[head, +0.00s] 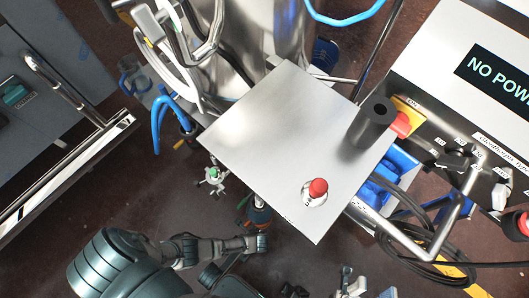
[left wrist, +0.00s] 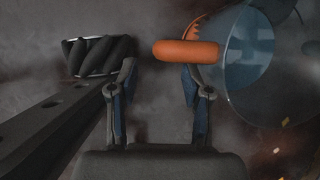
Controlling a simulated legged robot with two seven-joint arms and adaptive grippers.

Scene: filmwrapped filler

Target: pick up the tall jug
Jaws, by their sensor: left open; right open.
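A tall dark grey cylinder (head: 375,121) with a hole in its top stands near the right corner of a square metal plate (head: 270,130). It is the likeliest tall jug; no handle shows on it.
A red-topped small piece (head: 318,188) stands on the plate near its lower corner. A control panel (head: 455,110) is at right, with black cables (head: 440,255) below. A steel tank (head: 250,40) stands behind the plate. A metal rail (head: 65,85) runs at left.

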